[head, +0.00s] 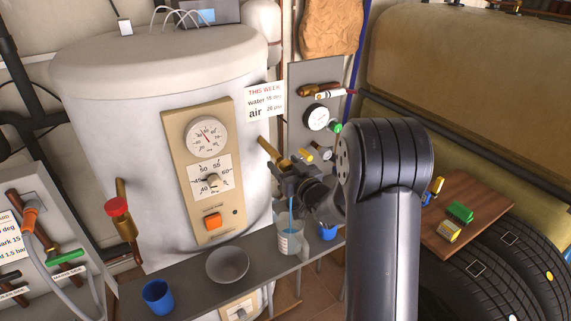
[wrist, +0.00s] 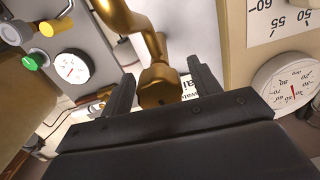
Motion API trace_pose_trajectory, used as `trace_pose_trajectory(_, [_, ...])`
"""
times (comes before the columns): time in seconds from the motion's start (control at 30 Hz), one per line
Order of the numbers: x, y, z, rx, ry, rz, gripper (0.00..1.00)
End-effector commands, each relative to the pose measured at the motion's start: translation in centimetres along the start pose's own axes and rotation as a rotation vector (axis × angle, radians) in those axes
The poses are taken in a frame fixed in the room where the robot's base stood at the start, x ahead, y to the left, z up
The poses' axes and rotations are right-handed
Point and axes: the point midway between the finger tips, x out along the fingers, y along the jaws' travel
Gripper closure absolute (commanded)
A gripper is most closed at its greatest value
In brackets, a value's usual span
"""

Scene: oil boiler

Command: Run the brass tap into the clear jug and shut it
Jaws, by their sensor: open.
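The brass tap (head: 268,149) sticks out of the right side of the white boiler; its lower end is hidden behind my gripper (head: 289,177). In the wrist view the brass tap (wrist: 159,87) lies between the two fingers of my gripper (wrist: 160,70). The fingers are open, one on each side of it, with gaps showing. A thin blue stream (head: 291,214) falls from below my gripper into the clear jug (head: 290,247). The jug stands upright on the grey shelf and has some pale bluish liquid in it; its exact level is hard to tell.
A grey bowl (head: 228,264) and a blue cup (head: 158,296) stand on the grey shelf (head: 190,282) left of the jug. Another blue cup (head: 328,231) is just right of it. A panel with gauges (head: 317,118) is behind my arm. A red-handled tap (head: 117,207) is at the left.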

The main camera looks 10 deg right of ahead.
Motion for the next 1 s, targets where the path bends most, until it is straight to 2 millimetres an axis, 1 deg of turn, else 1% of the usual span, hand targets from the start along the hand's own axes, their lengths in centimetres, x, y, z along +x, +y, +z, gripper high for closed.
trace_pose_trajectory(0.17, [-0.01,0.0,0.01,0.0,0.0,0.0,0.41])
trace_pose_trajectory(0.7, [-0.04,0.0,-0.01,-0.001,0.0,0.0,0.85])
trace_pose_trajectory(0.73, [-0.04,0.0,-0.01,-0.001,0.0,0.0,0.86])
trace_pose_trajectory(0.87, [-0.04,0.01,0.08,0.021,0.001,0.0,0.86])
trace_pose_trajectory(1.0, [-0.04,0.02,0.14,0.105,0.002,-0.001,0.86])
